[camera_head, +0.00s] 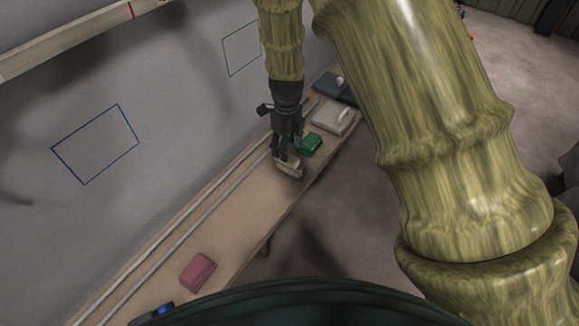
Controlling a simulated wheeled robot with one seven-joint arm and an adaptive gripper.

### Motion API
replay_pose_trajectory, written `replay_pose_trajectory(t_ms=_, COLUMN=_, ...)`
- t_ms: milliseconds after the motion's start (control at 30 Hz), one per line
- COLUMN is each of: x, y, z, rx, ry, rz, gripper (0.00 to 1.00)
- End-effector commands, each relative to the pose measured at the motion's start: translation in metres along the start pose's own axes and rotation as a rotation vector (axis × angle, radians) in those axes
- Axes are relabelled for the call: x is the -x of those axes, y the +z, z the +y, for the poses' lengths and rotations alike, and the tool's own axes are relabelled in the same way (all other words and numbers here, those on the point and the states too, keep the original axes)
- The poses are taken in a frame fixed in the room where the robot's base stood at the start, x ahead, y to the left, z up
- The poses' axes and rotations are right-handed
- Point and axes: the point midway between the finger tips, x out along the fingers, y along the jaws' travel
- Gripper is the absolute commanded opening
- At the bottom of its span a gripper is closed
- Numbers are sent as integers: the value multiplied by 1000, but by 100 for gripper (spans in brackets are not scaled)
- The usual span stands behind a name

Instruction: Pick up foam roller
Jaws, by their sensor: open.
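My gripper (288,154) points down over the far half of the long wooden bench, with its jaws open. A small cream, block-like thing (289,168) sits right at its fingertips; it may be the foam roller, but its shape is too small to be sure. The fingers overlap its upper side in the picture, and I cannot tell whether they touch it. Part of it is hidden by the fingers.
A green block (308,145) stands close behind and right of my gripper. Beyond it are a pale grey thing (336,117) and a dark tray (336,87). Two thin rails (182,240) run along the wall side of the bench (236,217). A pink block (197,272) lies nearer.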

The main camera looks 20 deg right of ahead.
Motion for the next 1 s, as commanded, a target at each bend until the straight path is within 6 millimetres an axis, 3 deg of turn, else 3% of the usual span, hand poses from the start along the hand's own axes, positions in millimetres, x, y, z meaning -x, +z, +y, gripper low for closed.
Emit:
replay_pose_trajectory(t_ms=167, x=-9, y=-2, z=0, rx=-1, ry=0, rz=-1, gripper=55)
replay_pose_trajectory(t_ms=500, x=-49, y=-9, z=2, rx=-2, ry=1, rz=0, gripper=55)
replay_pose_trajectory(t_ms=800, x=-53, y=-9, z=2, rx=-2, ry=-1, rz=-1, gripper=55)
replay_pose_trajectory(t_ms=1000, x=-53, y=-9, z=2, rx=-2, ry=-1, rz=-1, gripper=19)
